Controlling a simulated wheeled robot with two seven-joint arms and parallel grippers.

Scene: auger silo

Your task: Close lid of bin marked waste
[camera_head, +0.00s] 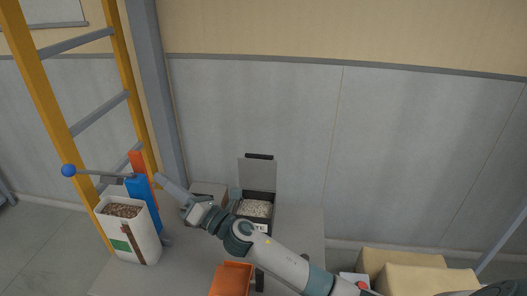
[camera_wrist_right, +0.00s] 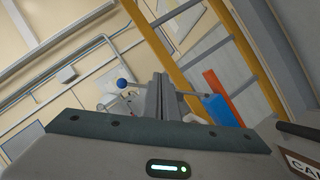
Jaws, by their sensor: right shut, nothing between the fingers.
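An open dark bin (camera_head: 257,222) with pale contents stands on the table against the wall. Its grey lid (camera_head: 258,174) stands upright at the back, with a black handle along the top edge. A small white label is on its front, too small to read. A second box (camera_head: 208,188) stands to its left, partly hidden by my right arm. My right gripper (camera_head: 166,181) is shut and empty, left of both boxes. Its fingers (camera_wrist_right: 158,98) also show closed together in the right wrist view. A box label (camera_wrist_right: 303,165) there begins with "CAN". My left gripper is out of view.
A white container of brown pellets (camera_head: 128,235) stands left, close to a blue and orange lever unit (camera_head: 143,190) with a blue ball. A yellow ladder (camera_head: 50,90) is behind. An orange tray (camera_head: 231,281) lies in front; tan sacks (camera_head: 410,268) are at right.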

